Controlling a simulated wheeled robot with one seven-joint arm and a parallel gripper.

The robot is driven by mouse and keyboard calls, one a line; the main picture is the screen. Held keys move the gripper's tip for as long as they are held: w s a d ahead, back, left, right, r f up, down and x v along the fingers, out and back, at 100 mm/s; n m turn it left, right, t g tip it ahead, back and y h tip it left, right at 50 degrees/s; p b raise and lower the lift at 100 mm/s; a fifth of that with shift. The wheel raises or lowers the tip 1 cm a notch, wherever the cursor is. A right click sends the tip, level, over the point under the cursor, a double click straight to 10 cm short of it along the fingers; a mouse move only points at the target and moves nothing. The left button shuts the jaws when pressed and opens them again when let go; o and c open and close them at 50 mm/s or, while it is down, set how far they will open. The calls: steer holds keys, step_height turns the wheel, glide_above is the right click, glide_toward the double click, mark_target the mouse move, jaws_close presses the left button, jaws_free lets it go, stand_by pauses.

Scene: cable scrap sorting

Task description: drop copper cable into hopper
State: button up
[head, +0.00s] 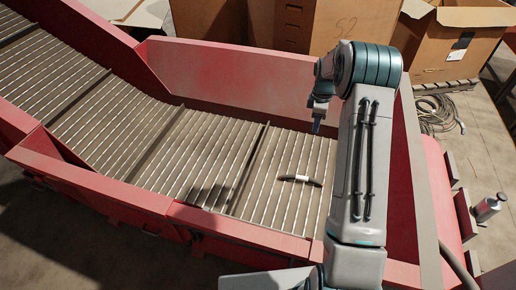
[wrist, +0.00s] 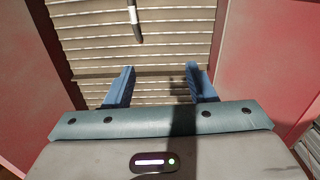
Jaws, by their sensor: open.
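A short dark cable piece (head: 301,180) with a white band around its middle lies on the slatted belt (head: 200,150) inside the red-walled hopper (head: 235,72). It also shows in the wrist view (wrist: 135,22), at the top edge and partly cut off. I cannot tell whether it is copper. My gripper (head: 318,122) is above the belt near the right end of the hopper, apart from the cable. In the wrist view my gripper's two blue fingers (wrist: 160,82) are spread, with nothing between them but slats below.
Red side walls (wrist: 268,75) rise on both sides of my gripper. The belt climbs to the upper left. Cardboard boxes (head: 455,38) stand behind.

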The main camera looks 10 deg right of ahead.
step_height(320, 180, up, 12)
steer(key=b, duration=0.1)
steer(key=shift+r, duration=0.15)
stand_by(0.4)
